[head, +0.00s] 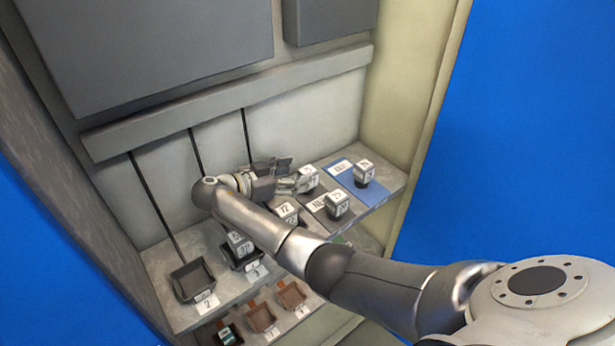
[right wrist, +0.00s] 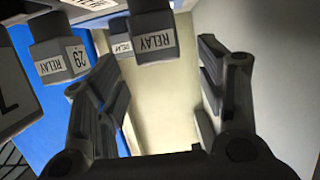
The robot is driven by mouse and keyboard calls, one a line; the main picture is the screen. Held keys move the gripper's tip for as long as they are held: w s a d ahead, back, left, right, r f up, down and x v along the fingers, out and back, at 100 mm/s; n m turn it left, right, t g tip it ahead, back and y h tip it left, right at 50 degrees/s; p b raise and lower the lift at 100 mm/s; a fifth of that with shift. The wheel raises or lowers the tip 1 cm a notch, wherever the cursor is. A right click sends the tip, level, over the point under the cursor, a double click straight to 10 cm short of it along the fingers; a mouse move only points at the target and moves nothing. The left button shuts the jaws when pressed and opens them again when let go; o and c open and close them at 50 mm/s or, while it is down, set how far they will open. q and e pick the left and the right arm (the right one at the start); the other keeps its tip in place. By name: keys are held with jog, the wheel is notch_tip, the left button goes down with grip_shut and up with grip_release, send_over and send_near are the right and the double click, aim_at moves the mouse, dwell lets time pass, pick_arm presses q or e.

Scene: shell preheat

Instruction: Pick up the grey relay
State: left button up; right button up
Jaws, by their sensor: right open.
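Several grey relays with white labels stand on the upper shelf. One relay (head: 307,178) is just beyond the fingertips of my right gripper (head: 292,174) and partly hidden by them. My right gripper is open and empty, its fingers pointing right along the shelf. In the right wrist view a grey relay (right wrist: 152,42) marked RELAY is at the top, ahead of the gap between the open fingers (right wrist: 157,75), apart from them. Another relay (right wrist: 122,47) shows behind it, and a relay marked 29 (right wrist: 60,62) is to the left. My left gripper is not in view.
Other relays stand close by, one at the front (head: 337,204) and one on a blue patch (head: 364,173). An empty dark tray (head: 191,281) is at the shelf's left. Small brown trays (head: 261,317) are on the lower shelf. The cabinet's back wall (head: 310,115) is behind the gripper.

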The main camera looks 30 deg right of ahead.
aim_at(308, 170)
jog(key=p+x, duration=0.1)
jog(key=x, duration=0.3)
jog(key=shift+d+r+p, duration=0.15)
jog(key=shift+d+p, duration=0.1)
jog(key=shift+p, duration=0.1)
jog(key=shift+d+f, duration=0.3)
jog(key=shift+d, duration=0.05)
jog(key=c, duration=1.1)
